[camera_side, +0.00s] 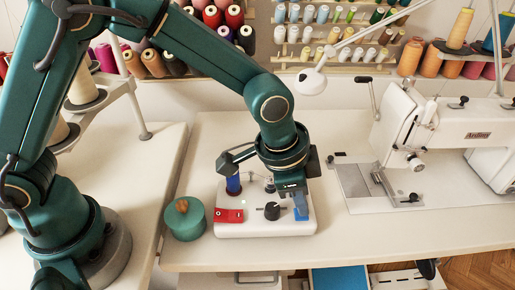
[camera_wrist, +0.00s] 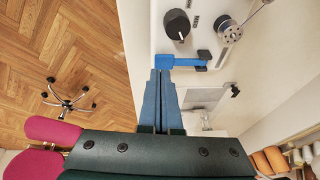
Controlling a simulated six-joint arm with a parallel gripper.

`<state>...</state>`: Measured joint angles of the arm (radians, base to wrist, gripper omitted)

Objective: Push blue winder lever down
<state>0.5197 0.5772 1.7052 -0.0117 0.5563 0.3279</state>
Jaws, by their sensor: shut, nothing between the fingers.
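The white bobbin winder (camera_side: 245,228) stands on the table in the side view. Its blue winder lever (camera_side: 301,214) is at the right end, partly hidden by my gripper (camera_side: 298,205). In the wrist view the blue lever (camera_wrist: 182,62) reaches sideways from a slot beside the black knob. My gripper (camera_wrist: 160,73) is shut and empty there, its two blue-grey fingers side by side. Their tips overlap the lever's left, wider end in the picture. I cannot tell whether they touch it or hover just above it.
The winder carries a black dial (camera_side: 271,210), a red switch plate (camera_side: 229,216) and a blue spool (camera_side: 233,184). A teal round box (camera_side: 184,219) stands close on its left. A white sewing machine (camera_side: 405,130) stands to the right. The table front (camera_side: 390,243) is clear.

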